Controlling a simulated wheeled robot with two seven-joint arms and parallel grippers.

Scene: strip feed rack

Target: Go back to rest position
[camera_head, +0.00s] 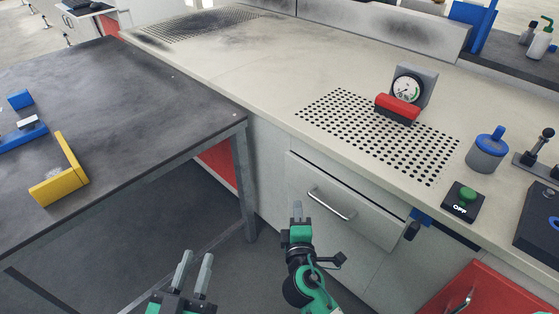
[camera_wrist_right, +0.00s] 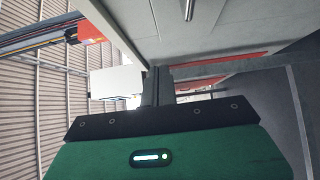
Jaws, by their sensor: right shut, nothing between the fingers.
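My left gripper (camera_head: 194,268) is at the bottom of the head view, its two grey fingers apart with nothing between them. My right gripper (camera_head: 297,210) is to its right, pointing up in the picture in front of the pale cabinet drawer. Its fingers are closed together and hold nothing. In the right wrist view the closed fingers (camera_wrist_right: 157,86) show above the green gripper body. Both grippers are over the floor area in front of the furniture, apart from the objects on the tops.
A dark table (camera_head: 120,95) at left bears a yellow angled piece (camera_head: 62,178) and blue parts. The pale counter (camera_head: 265,85) holds a gauge with a red block (camera_head: 398,108), a blue-lidded jar (camera_head: 487,150) and a green-button box (camera_head: 464,200). A drawer handle (camera_head: 330,205) juts out near my right gripper.

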